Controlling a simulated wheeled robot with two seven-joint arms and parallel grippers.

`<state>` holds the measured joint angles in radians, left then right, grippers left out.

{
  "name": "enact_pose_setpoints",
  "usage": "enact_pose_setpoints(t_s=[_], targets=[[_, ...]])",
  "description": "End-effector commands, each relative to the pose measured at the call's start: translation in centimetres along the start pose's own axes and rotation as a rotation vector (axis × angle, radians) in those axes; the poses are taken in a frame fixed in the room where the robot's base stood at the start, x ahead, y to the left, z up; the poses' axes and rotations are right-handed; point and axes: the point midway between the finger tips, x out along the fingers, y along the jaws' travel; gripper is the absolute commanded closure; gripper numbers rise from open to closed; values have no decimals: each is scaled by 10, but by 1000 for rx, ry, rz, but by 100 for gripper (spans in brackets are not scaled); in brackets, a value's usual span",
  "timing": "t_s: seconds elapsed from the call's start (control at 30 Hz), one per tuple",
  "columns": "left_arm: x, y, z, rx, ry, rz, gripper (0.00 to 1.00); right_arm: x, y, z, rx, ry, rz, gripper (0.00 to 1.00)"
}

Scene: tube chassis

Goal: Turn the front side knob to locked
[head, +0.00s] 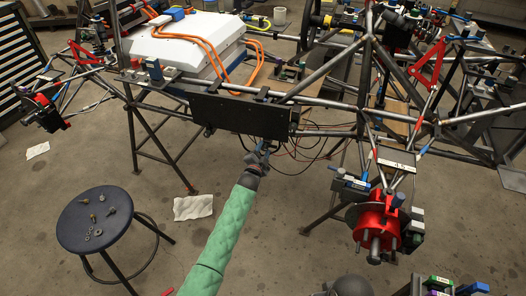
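A tube chassis (330,104) stands on trestle legs across the view. A black panel (222,110) is fixed to its near side rail. My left arm, in a green sleeve, reaches up from the bottom. My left gripper (262,152) is at the lower edge of the panel, right of its middle. It is small and dark there, and its finger gap cannot be made out. A small bluish part shows at its tip. I cannot pick out the front side knob; the gripper may hide it.
A dark round stool (95,222) with loose metal parts stands at left. Thin wires (310,148) hang right of the panel. A red wheel hub (377,226) juts out at right. A white battery-like box (185,48) with orange cables sits on the chassis. Paper (193,207) lies on the floor.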

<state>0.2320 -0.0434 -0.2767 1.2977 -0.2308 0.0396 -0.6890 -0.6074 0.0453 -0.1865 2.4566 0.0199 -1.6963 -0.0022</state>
Motion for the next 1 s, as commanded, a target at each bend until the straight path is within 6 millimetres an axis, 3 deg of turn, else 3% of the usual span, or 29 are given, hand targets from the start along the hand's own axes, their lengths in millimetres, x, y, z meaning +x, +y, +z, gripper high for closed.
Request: enact_pose_setpoints(t_s=[0.03, 0.17, 0.57, 1.0], targets=[[0, 0, 0, 0, 0, 0, 70, 0, 0, 0, 0, 1, 0, 64], [0, 0, 0, 0, 0, 0, 95, 0, 0, 0, -1, 2, 1, 64], [0, 0, 0, -63, 0, 1, 95, 0, 1, 0, -2, 2, 1, 64], [0, 0, 1, -412, -1, 1, 95, 3, 0, -2, -3, 10, -1, 64]])
